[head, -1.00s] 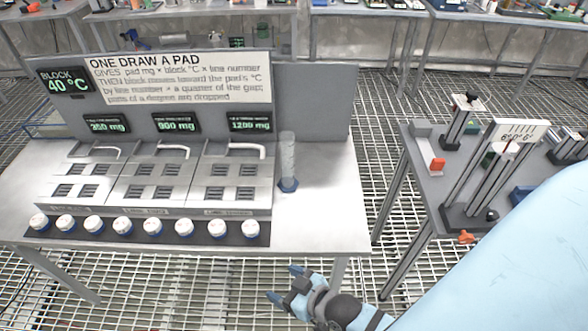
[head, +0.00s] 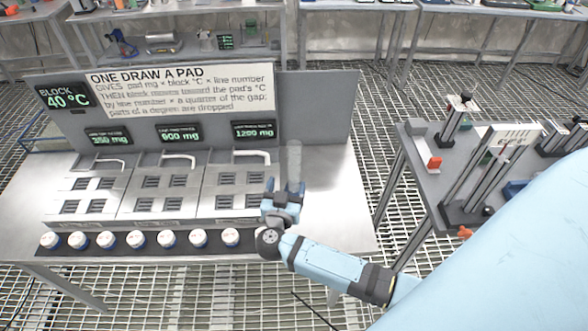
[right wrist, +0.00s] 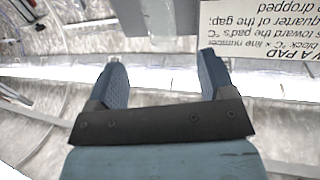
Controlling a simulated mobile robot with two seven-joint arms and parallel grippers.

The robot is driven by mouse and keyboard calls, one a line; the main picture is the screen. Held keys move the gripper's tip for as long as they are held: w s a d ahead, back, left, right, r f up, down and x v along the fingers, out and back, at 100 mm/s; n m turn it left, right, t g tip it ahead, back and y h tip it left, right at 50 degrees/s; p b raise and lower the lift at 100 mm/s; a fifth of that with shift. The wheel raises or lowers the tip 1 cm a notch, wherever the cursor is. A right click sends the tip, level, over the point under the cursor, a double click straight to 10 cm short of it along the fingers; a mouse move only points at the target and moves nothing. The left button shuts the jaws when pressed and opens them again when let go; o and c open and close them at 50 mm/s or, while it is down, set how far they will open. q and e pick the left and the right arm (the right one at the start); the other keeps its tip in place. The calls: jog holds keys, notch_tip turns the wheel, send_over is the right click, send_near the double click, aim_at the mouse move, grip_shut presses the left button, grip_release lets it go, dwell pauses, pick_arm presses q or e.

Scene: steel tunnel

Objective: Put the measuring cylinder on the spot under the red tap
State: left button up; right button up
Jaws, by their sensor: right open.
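The measuring cylinder (head: 294,160) is a clear, upright tube near the right end of the steel table. Its lower part is hidden behind my right gripper (head: 284,189). The right gripper is open, in front of the cylinder, with its fingers pointing toward it. In the right wrist view the open fingers (right wrist: 163,80) have a gap between them, and a pale, blurred shape beyond it may be the cylinder. I cannot tell whether the fingers are around it. I cannot make out a red tap or a spot under one. My left gripper is not in view.
A grey block unit (head: 160,190) with handled lids stands left of the gripper, with several white-capped jars (head: 137,239) along its front. A sign panel (head: 318,105) stands behind. Bare steel (head: 340,205) lies to the right. A second table (head: 415,145) with stands is farther right.

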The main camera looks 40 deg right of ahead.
aim_at(293, 161)
jog(key=p+x, duration=0.1)
jog(key=x, duration=1)
jog(key=shift+w+d, duration=0.15)
grip_shut()
